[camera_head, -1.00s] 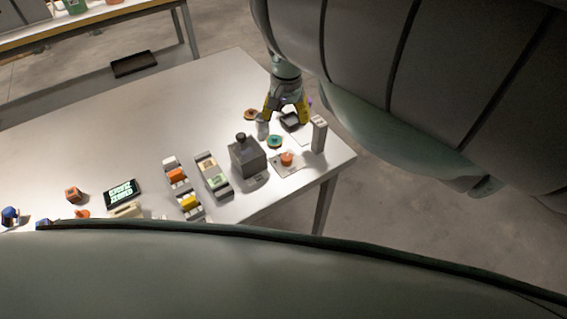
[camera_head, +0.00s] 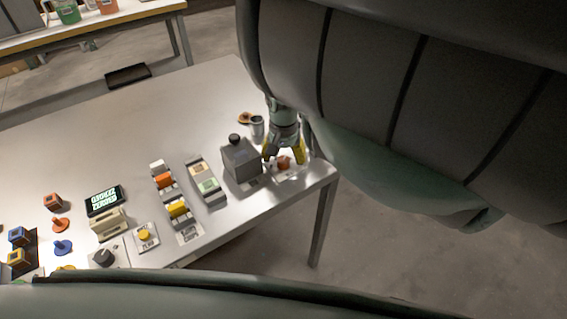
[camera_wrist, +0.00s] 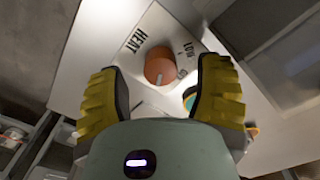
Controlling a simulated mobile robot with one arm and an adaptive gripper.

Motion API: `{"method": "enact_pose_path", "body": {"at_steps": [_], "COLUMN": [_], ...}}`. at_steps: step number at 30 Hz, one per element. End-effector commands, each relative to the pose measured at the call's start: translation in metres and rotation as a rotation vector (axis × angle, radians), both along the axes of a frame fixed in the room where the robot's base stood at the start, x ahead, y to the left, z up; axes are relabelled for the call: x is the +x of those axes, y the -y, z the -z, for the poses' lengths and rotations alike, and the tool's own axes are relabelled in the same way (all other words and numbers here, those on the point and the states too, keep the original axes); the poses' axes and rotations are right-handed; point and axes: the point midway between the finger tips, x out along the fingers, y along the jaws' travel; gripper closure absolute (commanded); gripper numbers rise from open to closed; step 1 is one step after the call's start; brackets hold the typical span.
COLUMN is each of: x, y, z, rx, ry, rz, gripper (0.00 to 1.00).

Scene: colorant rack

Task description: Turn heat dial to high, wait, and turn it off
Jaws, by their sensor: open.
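The orange heat dial (camera_wrist: 160,66) sits on a pale plate (camera_wrist: 135,48) marked "HEAT" and "LOW" in the wrist view. In the head view the dial (camera_head: 284,163) is at the table's right end, partly hidden by my gripper. My gripper (camera_wrist: 163,88) is open, its two yellow-padded fingers on either side of the dial and a little short of it in the wrist picture. In the head view my gripper (camera_head: 284,158) points down over the dial. I cannot tell whether a finger touches it. The dial's exact setting is unclear.
A grey box with a black knob (camera_head: 241,158) stands just left of my gripper. A metal cup (camera_head: 257,126) is behind it. Racks with colored blocks (camera_head: 172,190) and a small display (camera_head: 106,200) are further left. The table's right edge is close.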

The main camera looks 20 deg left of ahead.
Motion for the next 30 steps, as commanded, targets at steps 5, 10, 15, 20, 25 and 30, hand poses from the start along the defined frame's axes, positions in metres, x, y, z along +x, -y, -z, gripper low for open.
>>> {"method": "enact_pose_path", "body": {"at_steps": [5,10,15,20,25,30], "x": [0.000,0.001,0.001,0.001,0.001,0.001], "y": [-0.002,0.000,0.000,0.000,0.000,0.000], "z": [0.017,0.022,0.023,0.023,0.022,0.022], "rx": [0.003,0.002,0.001,0.001,0.002,0.002], "ry": [0.001,0.003,0.004,0.003,0.003,0.003], "rz": [-0.001,0.001,0.000,0.000,0.000,0.000], "gripper": [0.34,0.34,0.34,0.36,0.54,0.71]}}
